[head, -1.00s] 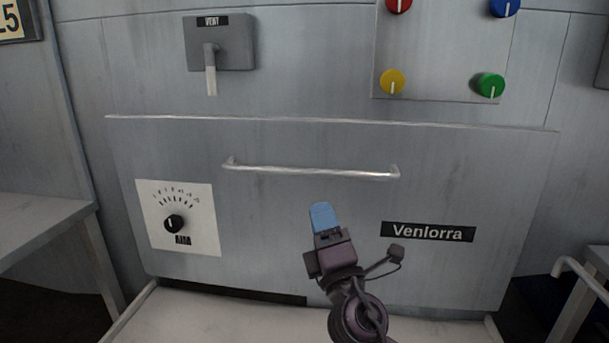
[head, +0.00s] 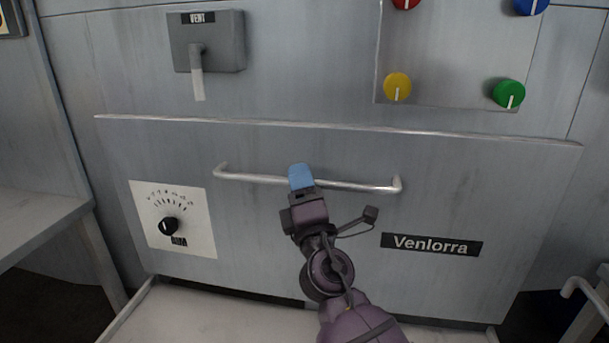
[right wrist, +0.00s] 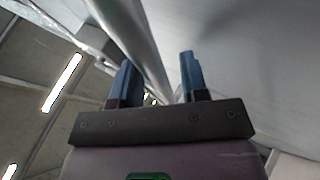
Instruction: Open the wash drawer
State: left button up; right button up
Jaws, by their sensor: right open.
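The wash drawer (head: 330,260) is a wide grey front panel labelled "Venlorra", and it looks closed. Its bar handle (head: 355,187) runs across the upper middle. My right gripper (head: 300,177) is in front of the middle of the handle and hides a short piece of it. In the right wrist view the gripper (right wrist: 157,80) is open with two blue fingers. The handle (right wrist: 140,40) runs between the fingers there, but I cannot tell how deep it sits. My left gripper is not in view.
A dial plate (head: 172,220) is on the drawer front at left. Above are a vent lever (head: 198,80) and a panel with coloured knobs (head: 397,87). A pale ledge (head: 220,315) lies below the drawer. A grey table (head: 35,225) stands at left.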

grip_shut()
dwell(0.3)
